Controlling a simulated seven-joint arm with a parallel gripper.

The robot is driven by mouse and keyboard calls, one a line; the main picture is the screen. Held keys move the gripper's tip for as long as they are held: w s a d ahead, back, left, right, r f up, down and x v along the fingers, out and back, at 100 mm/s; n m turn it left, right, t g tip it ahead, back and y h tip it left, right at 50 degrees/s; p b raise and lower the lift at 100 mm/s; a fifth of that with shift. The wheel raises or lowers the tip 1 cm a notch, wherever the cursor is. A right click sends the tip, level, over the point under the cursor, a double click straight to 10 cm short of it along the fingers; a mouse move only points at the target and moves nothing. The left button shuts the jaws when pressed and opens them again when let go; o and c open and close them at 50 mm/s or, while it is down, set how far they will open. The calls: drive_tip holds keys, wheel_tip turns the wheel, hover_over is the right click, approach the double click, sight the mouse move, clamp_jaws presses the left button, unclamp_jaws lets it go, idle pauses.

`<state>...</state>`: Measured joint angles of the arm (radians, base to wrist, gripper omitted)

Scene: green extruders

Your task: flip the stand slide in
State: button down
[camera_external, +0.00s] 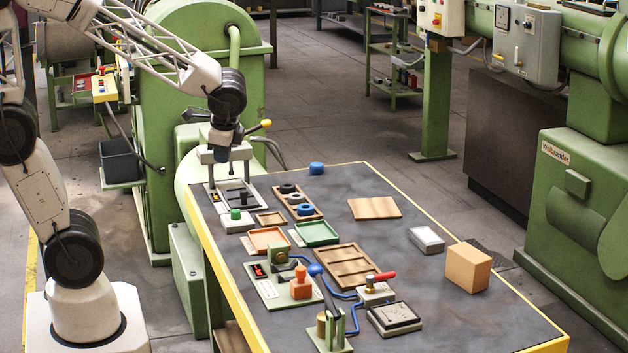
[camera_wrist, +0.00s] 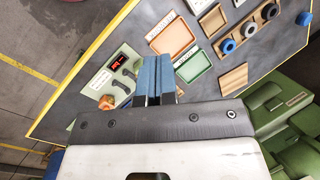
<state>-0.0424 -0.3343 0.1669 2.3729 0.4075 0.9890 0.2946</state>
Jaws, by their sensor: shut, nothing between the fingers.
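A grey stand with a pale crossbar and upright posts (camera_external: 225,154) is at the table's far left corner, with a yellow-knobbed lever (camera_external: 265,123) beside its top. I cannot tell which part is its slide. My gripper (camera_external: 226,140) is at the top of this stand; its fingertips are hard to make out there, and I cannot tell whether they touch it. In the wrist view my gripper's blue fingers (camera_wrist: 157,82) are shut and empty, seen above the table. The stand is not clearly visible in that view.
An orange tray (camera_external: 268,239) and a green tray (camera_external: 316,232) lie nearby. A panel with a red display (camera_external: 262,271), an orange knob (camera_external: 300,284) and a blue-knobbed lever (camera_external: 315,269) stand nearer the front. A cardboard box (camera_external: 467,267) is at right.

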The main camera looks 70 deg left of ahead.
drive_tip(key=w+a+f+m+g+y, duration=0.2)
drive_tip(key=w+a+f+m+y, duration=0.3)
drive_tip(key=w+a+f+m, duration=0.4)
drive_tip(key=shift+w+a+f, duration=1.45)
drive_tip(key=shift+w+f, duration=1.2)
drive_tip(key=shift+w, duration=0.55)
drive_tip(key=shift+a, duration=0.1)
approach(247, 195)
drive_tip(key=f, duration=0.1)
drive_tip(key=a+f, duration=0.1)
drive_tip(key=f, duration=0.1)
drive_tip(key=a+f, duration=0.1)
drive_tip(key=f, duration=0.1)
drive_tip(key=shift+s, duration=0.3)
drive_tip(key=shift+s+a, duration=0.15)
drive_tip(key=shift+a, duration=0.45)
drive_tip(key=shift+s+a, duration=0.15)
drive_tip(key=shift+a, duration=0.4)
